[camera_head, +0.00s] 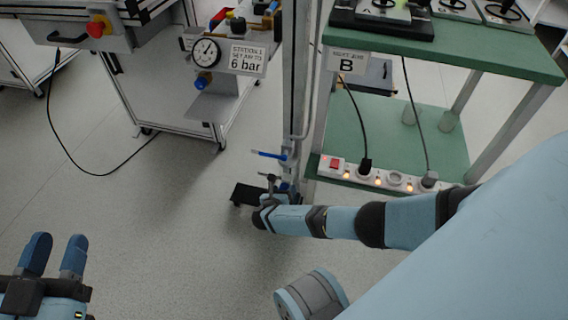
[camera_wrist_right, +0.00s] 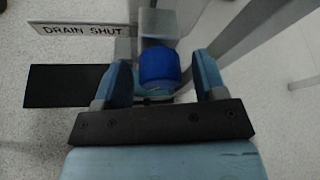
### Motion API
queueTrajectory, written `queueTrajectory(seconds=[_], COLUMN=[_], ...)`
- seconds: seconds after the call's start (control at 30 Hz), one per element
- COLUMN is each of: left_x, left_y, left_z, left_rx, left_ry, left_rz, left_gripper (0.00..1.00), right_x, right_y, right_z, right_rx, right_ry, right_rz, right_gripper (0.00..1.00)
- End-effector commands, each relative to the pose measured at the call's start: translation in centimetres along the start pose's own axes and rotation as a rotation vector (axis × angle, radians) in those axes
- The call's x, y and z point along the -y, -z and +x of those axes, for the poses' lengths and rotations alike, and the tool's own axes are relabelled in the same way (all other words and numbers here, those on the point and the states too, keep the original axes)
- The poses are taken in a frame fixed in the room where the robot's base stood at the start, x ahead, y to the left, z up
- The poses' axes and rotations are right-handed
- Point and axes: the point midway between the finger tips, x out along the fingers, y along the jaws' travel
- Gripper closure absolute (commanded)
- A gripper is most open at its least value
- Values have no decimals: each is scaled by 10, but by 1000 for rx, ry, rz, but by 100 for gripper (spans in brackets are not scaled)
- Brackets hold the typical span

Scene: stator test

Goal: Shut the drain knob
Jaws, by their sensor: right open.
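My right gripper (camera_wrist_right: 163,82) is open, with one finger on each side of the knob. A gap shows at the right finger; whether the left finger touches the knob I cannot tell. In the head view my right arm reaches in from the right to the foot of the post, where the gripper hides the knob. My left gripper (camera_head: 56,256) is open and empty at the lower left.
A blue lever (camera_head: 269,154) sticks out from the post (camera_head: 296,90) above my right gripper. A black tray (camera_head: 245,194) lies low beside it. A green shelf (camera_head: 400,128) with a power strip (camera_head: 395,178) stands right. A pressure gauge (camera_head: 206,51) is at the back.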

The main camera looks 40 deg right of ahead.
Motion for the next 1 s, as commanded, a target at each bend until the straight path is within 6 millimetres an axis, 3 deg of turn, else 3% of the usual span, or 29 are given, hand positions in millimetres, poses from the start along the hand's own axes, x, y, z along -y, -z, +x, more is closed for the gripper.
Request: queueTrajectory(seconds=[0.07,0.3,0.67,1.0], left_x=[0,-1,-1,-4], left_y=[0,-1,1,-1], left_z=[0,0,2,0], left_rx=[2,3,5,34], left_ry=[0,2,6,0], left_rz=[-1,-6,-23,-59], left_gripper=[60,60,60,60], right_x=[0,0,1,2], right_y=[0,0,-1,-1], right_z=[0,0,0,1], right_rx=[0,0,1,1], right_ry=[0,0,-20,-110], right_rz=[0,0,46,266], right_gripper=[35,84,84,84])
